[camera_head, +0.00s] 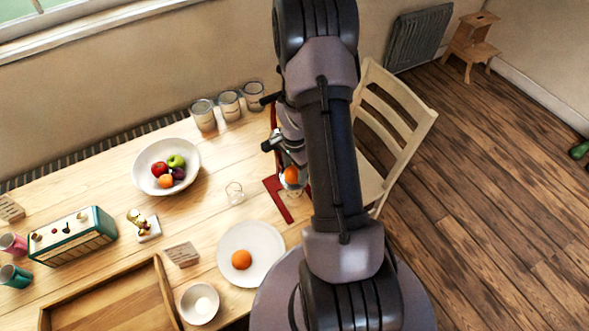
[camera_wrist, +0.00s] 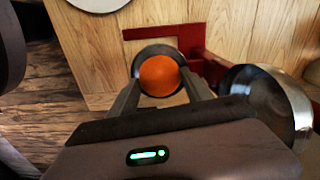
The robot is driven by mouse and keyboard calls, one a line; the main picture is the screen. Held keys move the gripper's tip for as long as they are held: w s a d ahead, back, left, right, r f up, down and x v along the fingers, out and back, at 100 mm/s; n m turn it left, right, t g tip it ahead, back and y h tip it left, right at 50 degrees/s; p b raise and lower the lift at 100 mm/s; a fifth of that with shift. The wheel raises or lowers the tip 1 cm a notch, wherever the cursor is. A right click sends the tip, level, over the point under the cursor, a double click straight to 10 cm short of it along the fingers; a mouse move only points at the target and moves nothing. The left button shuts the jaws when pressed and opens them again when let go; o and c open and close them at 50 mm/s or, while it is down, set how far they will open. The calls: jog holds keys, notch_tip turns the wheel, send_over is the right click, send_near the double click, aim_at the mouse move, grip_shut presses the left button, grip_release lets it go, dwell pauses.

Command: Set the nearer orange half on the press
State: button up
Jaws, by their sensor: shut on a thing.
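One orange half (camera_head: 291,174) is between the fingers of my gripper (camera_head: 289,166), at the press. The wrist view shows this orange half (camera_wrist: 160,75) with its rounded orange side towards the camera, inside the rim of a metal cup. My gripper (camera_wrist: 160,95) is shut on it, one finger at each side. Whether the half rests on the cup's bottom is hidden. The press (camera_head: 286,210) has a red frame, which also shows in the wrist view (camera_wrist: 192,38). Another orange half (camera_head: 241,260) lies on the white plate (camera_head: 268,237).
A dark metal bowl-like part (camera_wrist: 265,105) sits close right of my gripper in the wrist view. A fruit bowl (camera_head: 190,150), tins (camera_head: 229,105) and a small white bowl (camera_head: 199,303) are also on the table. A chair (camera_head: 400,125) stands right.

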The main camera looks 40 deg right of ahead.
jog(key=shift+f+b, duration=0.6)
jog(key=o, duration=0.6)
notch_tip(320, 180, up, 11)
jog(key=p, duration=0.6)
jog(key=shift+s, duration=0.1)
